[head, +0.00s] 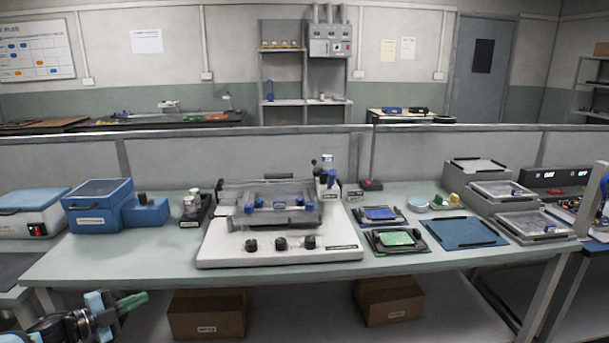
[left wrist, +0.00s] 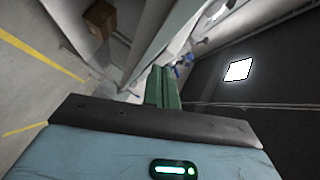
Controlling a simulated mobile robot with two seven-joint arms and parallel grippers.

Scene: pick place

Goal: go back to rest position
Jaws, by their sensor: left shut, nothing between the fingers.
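My left gripper (head: 132,303) is at the lower left of the head view, low in front of the workbench and apart from it. Its green fingers are shut with nothing between them. In the left wrist view the shut green fingers (left wrist: 163,88) point away from the blue wrist body, and that view is strongly tilted. My right gripper does not show in either view.
The workbench (head: 110,262) holds a white machine (head: 225,245) with black knobs, a blue box (head: 98,205), a green board (head: 396,238) in a tray and a blue mat (head: 462,232). Cardboard boxes (head: 207,315) (head: 389,300) sit beneath. A partition stands behind.

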